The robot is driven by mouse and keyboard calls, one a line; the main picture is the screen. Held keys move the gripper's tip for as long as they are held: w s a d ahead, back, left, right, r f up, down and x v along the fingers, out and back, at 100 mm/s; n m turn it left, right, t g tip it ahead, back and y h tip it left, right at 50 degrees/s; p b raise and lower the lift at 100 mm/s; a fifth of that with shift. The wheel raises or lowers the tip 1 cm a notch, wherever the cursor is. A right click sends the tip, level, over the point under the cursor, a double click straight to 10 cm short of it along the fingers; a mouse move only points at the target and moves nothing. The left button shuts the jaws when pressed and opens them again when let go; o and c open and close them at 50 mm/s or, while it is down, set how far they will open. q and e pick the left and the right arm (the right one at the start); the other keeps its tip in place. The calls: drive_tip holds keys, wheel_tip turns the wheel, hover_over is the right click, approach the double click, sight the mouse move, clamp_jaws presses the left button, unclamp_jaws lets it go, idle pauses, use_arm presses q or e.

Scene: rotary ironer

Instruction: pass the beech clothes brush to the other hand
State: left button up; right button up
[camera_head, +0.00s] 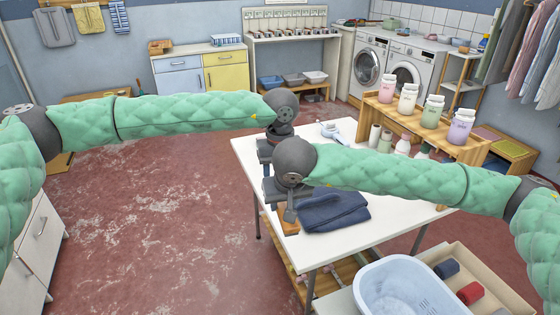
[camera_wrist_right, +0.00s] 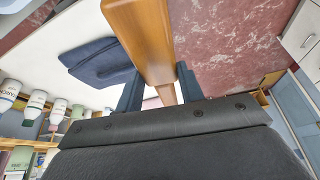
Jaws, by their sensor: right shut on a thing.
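The beech clothes brush (camera_head: 291,226) is an orange-brown wooden piece low at the table's left edge in the head view. My right gripper (camera_head: 287,208) is shut on it. In the right wrist view the brush (camera_wrist_right: 142,40) runs up and away between the two dark fingers of the right gripper (camera_wrist_right: 158,88). Its bristles cannot be made out. My left gripper (camera_head: 267,157) is just behind the right wrist in the head view, close to the right gripper. Its fingers are partly hidden by the right wrist, so its opening cannot be judged.
The white table (camera_head: 385,215) carries folded dark blue cloth (camera_head: 335,211) beside the brush. A wooden rack (camera_head: 400,122) with several pastel jars stands at the table's back right. A pale blue basin (camera_head: 405,290) is in front. Red floor left of the table is clear.

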use_arm(q)
drive_tip(key=shift+f, duration=1.75)
drive_tip(key=c, duration=1.1)
clamp_jaws()
use_arm(e)
drive_tip(key=o, duration=1)
drive_tip(key=shift+o, duration=0.2)
